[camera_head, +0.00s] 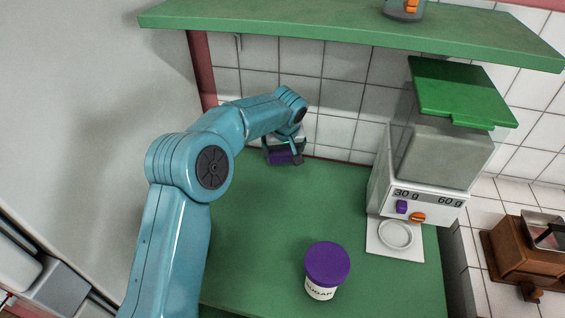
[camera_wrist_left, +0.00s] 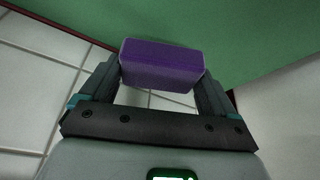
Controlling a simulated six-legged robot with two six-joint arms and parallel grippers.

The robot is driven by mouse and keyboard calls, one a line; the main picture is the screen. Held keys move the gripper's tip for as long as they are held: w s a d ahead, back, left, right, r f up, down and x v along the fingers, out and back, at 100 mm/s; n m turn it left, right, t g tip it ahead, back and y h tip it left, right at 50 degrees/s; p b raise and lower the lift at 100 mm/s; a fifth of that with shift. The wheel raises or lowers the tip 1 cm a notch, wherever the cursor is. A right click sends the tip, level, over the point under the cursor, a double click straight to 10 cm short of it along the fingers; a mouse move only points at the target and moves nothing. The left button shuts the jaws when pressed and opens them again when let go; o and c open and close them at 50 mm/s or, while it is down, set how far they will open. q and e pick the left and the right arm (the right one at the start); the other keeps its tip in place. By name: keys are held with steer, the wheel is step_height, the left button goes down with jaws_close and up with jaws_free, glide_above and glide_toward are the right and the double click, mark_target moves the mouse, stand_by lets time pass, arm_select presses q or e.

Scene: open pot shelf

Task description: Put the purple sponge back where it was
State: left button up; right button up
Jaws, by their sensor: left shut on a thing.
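The purple sponge (camera_head: 281,157) is a small block held between the fingers of my left gripper (camera_head: 284,150), at the far left of the green worktop, near the tiled wall. In the left wrist view the sponge (camera_wrist_left: 162,64) sits between both fingertips of my left gripper (camera_wrist_left: 160,80), with green surface behind it. I cannot tell whether the sponge touches the worktop. My left arm crosses the left of the head view. My right gripper is not in view.
A sugar jar (camera_head: 327,268) with a purple lid stands at the front of the green worktop (camera_head: 262,225). A dispenser (camera_head: 437,150) with a green lid stands at the right. A green shelf (camera_head: 330,30) hangs above. The worktop's middle is clear.

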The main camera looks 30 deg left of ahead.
mark_target(283, 171)
arm_select(q)
step_height(283, 171, down, 5)
steer(key=shift+w, duration=0.1)
stand_by(0.3)
steer(key=o, duration=0.7)
steer(key=shift+f, duration=0.1)
steer(key=shift+o, duration=0.2)
